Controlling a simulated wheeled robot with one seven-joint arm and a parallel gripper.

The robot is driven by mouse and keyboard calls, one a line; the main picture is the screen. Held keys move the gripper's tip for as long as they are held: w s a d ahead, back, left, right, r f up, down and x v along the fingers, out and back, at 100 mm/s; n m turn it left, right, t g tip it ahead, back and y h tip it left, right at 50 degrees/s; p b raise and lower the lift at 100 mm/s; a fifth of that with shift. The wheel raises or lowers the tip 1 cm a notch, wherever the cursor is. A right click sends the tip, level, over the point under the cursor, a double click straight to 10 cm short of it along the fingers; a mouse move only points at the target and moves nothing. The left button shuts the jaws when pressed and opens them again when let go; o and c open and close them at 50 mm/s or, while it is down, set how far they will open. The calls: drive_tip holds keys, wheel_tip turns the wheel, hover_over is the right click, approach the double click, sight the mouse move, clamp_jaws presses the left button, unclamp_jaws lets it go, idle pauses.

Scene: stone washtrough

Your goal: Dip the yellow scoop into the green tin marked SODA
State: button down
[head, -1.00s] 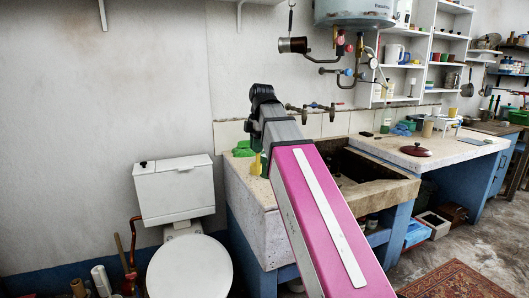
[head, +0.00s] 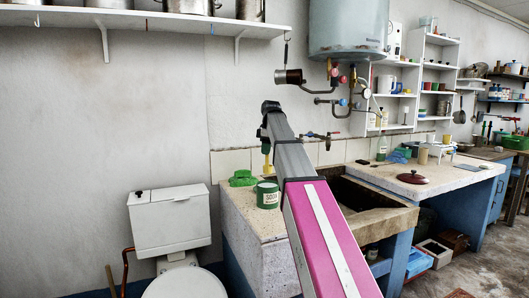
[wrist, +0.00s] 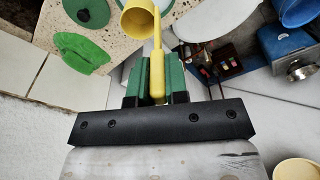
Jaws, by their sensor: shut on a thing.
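The yellow scoop (wrist: 138,18) is in my gripper (wrist: 156,92), whose green fingers are shut on its handle. Its cup shows at the top edge of the wrist view. In the head view my gripper (head: 266,138) is mostly hidden by my arm, and a bit of yellow scoop (head: 266,149) shows below it. The green tin marked SODA (head: 267,197) stands upright on the stone ledge, below the scoop in the picture and apart from it.
A bright green flat object (head: 242,178) lies on the ledge behind the tin. The stone trough (head: 378,224) is to the right, partly behind my arm. Taps (head: 320,136) stick out from the wall above. A white toilet (head: 170,222) stands at left.

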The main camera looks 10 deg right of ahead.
sight(266, 172)
drive_tip(key=shift+f, duration=5.9)
drive_tip(key=shift+r, duration=5.4)
